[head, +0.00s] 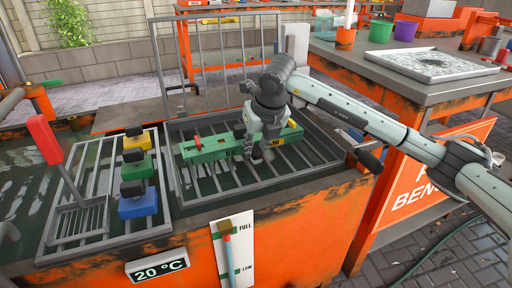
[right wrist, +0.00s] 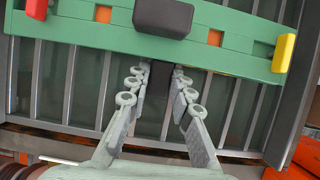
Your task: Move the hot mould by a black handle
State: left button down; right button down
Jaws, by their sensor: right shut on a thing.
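The mould is a long green block (head: 211,149) with a red tab, a yellow end piece and orange spots. It lies across the grey bar rack in the tank; I cannot tell whether it touches the bars. In the right wrist view the mould (right wrist: 100,27) spans the top, with a black block (right wrist: 163,17) on it. My right gripper (head: 257,158) is at the mould's near side. Its fingers (right wrist: 160,82) are closed around a dark piece beside the mould's edge, which looks like a black handle, mostly hidden between them. My left gripper is not in view.
Blue (head: 138,204), green and yellow blocks with black tops stand left of the rack. A raised grate (head: 225,65) stands behind it. A display (head: 158,270) reads 20 °C. A bench with a grey tray (head: 432,64) is at the right.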

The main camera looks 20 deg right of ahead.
jog(key=c, duration=1.4)
grip_release()
jog(key=shift+o, duration=0.7)
jog(key=o, duration=0.4)
jog(key=shift+s+f, duration=0.1)
jog(key=shift+f, duration=0.05)
jog(key=shift+r+p, duration=1.85)
jog(key=shift+r, duration=1.8)
